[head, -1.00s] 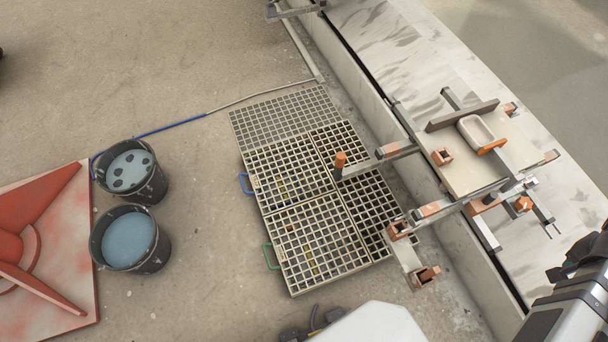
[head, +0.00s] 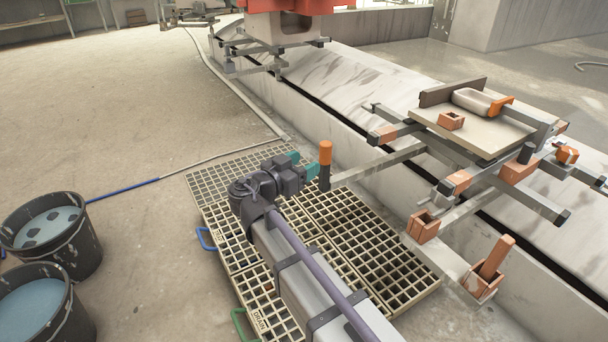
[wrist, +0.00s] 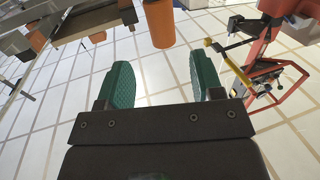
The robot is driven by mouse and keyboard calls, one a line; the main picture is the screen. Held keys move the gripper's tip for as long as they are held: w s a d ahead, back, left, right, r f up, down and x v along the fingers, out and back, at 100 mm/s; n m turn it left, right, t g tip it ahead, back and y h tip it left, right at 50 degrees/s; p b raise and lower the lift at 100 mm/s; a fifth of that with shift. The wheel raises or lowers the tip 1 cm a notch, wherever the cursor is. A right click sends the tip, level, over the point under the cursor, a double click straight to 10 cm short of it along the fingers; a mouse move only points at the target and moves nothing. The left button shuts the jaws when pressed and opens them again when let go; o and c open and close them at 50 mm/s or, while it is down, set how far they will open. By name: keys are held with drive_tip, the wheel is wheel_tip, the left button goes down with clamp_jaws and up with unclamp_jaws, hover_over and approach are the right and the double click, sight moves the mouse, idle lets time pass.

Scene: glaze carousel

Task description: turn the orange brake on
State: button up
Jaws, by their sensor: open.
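An orange upright cylinder (head: 325,152) stands on a dark post at the outer end of a grey bar of the carousel. An orange knob (head: 567,154) sits at the carousel's right side. No label shows which orange part is the brake. My gripper (head: 308,165) has teal fingers and is over the floor grate, close to the left of the orange cylinder. In the wrist view my gripper (wrist: 162,75) is open with nothing between its fingers. The orange cylinder (wrist: 159,22) shows just beyond the fingertips, roughly centred and cut by the top edge. Contact is not visible.
The carousel bears a pale board (head: 460,130) with a tray. Small orange-brown boxes (head: 423,227) sit on its lower arms. Two dark buckets (head: 60,235) stand at left. A red machine (wrist: 270,60) shows in the wrist view. The floor at upper left is clear.

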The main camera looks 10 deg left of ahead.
sight(330, 147)
drive_tip(key=x, duration=1)
drive_tip(key=shift+w, duration=0.35)
drive_tip(key=shift+c, duration=0.2)
clamp_jaws()
